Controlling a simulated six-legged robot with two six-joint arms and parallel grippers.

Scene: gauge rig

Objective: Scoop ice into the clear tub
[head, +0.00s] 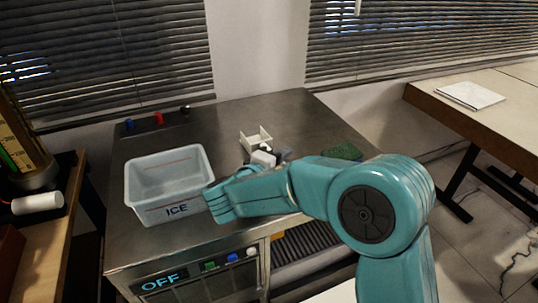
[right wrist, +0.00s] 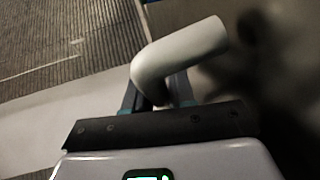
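The clear tub (head: 150,208), marked ICE with a red line on its inner back wall, stands on the left of the steel counter. It looks empty. A small white open-topped scoop (head: 254,138) is right of the tub over the counter. My right gripper (head: 266,156) is just in front of the scoop, partly hidden by my teal arm. In the right wrist view a pale bent handle (right wrist: 180,55) sits between the teal fingers, which appear shut on it. No ice can be made out. My left gripper is not in view.
The steel counter (head: 225,115) has small coloured knobs at its back left and an OFF display (head: 165,283) with buttons in front. A dark green pad (head: 342,152) lies at the right. A ribbed grille (head: 300,241) shows below the counter top. Wooden tables stand at both sides.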

